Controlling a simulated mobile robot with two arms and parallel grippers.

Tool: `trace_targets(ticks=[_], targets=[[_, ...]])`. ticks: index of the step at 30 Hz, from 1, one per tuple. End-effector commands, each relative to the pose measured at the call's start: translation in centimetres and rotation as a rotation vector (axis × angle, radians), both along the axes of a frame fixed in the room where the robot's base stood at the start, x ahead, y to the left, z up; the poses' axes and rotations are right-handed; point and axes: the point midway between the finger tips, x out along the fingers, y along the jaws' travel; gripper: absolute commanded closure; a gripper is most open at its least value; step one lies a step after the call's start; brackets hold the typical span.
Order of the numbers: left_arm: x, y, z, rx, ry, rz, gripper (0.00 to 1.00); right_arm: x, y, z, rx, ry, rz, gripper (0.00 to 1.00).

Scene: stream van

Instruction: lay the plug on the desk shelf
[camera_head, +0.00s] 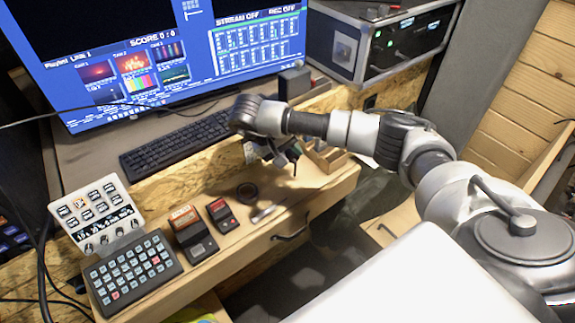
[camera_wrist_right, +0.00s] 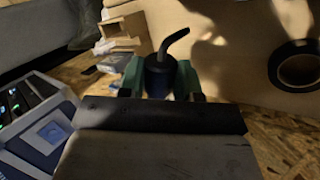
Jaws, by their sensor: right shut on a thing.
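The plug (camera_wrist_right: 160,75) is a dark cylinder with a short bent cord stub, seen in the right wrist view. My right gripper (camera_wrist_right: 160,84) is shut on it, with greenish fingers on both sides. In the head view my right gripper (camera_head: 280,153) is over the wooden desk shelf (camera_head: 320,187), and the plug (camera_head: 294,163) shows only as a small dark piece beneath the wrist. The shelf also shows in the right wrist view (camera_wrist_right: 226,62). I cannot tell whether the plug touches the shelf. My left gripper is not in view.
A black tape roll (camera_head: 247,191) lies on the shelf, near a red-topped box (camera_head: 222,214), an orange-topped device (camera_head: 193,234) and a button pad (camera_head: 132,270). A small wooden box (camera_head: 325,158) stands right of the gripper. The keyboard (camera_head: 178,143) is behind. Bare shelf lies in front.

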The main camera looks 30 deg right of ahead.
Motion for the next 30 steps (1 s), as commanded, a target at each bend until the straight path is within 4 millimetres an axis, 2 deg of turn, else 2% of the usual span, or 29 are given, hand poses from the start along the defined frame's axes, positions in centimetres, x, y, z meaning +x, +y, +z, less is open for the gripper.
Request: trace_targets(ticks=[4,7,12,24,25,30], targets=[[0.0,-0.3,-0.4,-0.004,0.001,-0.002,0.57,0.5,0.1,-1.0,0.001,0.003,0.001,0.95],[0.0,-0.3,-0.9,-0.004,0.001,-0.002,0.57,0.4,0.1,-2.7,0.002,0.006,-0.001,0.95],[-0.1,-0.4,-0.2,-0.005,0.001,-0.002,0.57,0.5,0.1,-4.1,0.001,0.002,0.0,0.95],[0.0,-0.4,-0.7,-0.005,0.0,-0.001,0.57,0.5,0.0,-4.7,0.0,0.0,0.0,0.95],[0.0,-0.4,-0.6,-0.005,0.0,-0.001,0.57,0.5,0.0,-4.7,0.0,0.0,0.0,0.65],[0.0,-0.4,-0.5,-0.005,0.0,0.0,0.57,0.5,0.0,-4.6,0.0,0.0,0.0,0.41]])
